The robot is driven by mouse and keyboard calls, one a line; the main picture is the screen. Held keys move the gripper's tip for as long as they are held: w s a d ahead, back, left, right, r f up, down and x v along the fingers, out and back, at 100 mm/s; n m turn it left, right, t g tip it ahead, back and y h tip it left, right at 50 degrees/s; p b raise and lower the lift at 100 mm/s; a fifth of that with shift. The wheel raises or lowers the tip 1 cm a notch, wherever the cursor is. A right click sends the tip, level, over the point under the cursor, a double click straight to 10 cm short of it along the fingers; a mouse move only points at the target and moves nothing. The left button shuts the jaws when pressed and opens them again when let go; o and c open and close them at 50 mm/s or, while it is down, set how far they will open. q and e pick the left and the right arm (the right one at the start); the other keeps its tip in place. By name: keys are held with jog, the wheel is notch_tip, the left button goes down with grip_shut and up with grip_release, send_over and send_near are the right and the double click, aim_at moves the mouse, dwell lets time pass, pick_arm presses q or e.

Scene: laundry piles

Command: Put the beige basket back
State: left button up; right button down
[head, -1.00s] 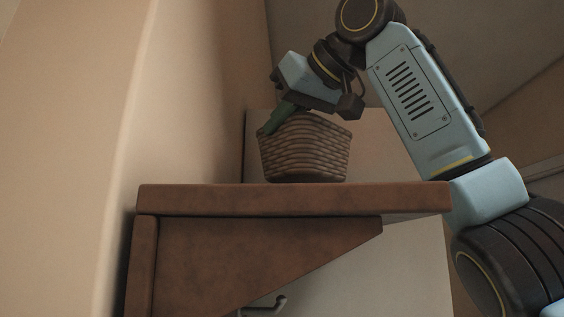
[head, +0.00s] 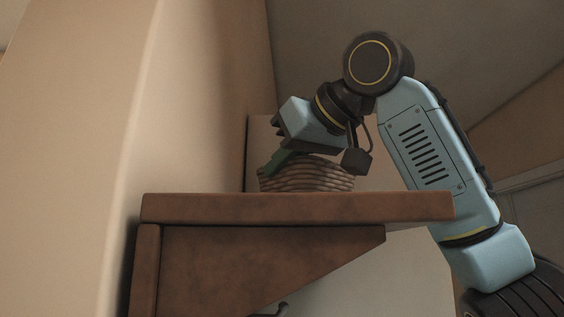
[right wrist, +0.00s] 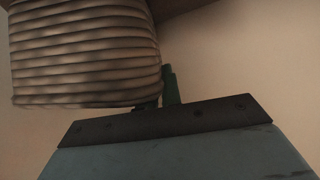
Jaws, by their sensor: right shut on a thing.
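The woven beige-brown basket (head: 315,178) shows just above the front edge of the brown shelf (head: 300,208); its lower part is hidden by that edge. I cannot tell whether its base touches the shelf. My right gripper (head: 272,168) reaches over from the right, its green fingers shut on the basket at the left side of its rim. In the right wrist view the basket (right wrist: 85,60) fills the upper left, with the green fingers (right wrist: 168,92) at its lower right edge. The basket's inside is not visible. My left gripper is not in view.
A tan wall (head: 190,110) rises close on the left of the shelf. A pale panel (head: 385,265) stands behind and below it. The shelf top is seen from below, so free room on it is hard to judge.

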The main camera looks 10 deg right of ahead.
jog(key=shift+f, duration=0.15)
jog(key=c, duration=1.6)
grip_release()
jog(key=shift+r, duration=0.3)
jog(key=b+v, duration=0.3)
jog(key=v, duration=0.9)
jog(key=shift+f, duration=0.1)
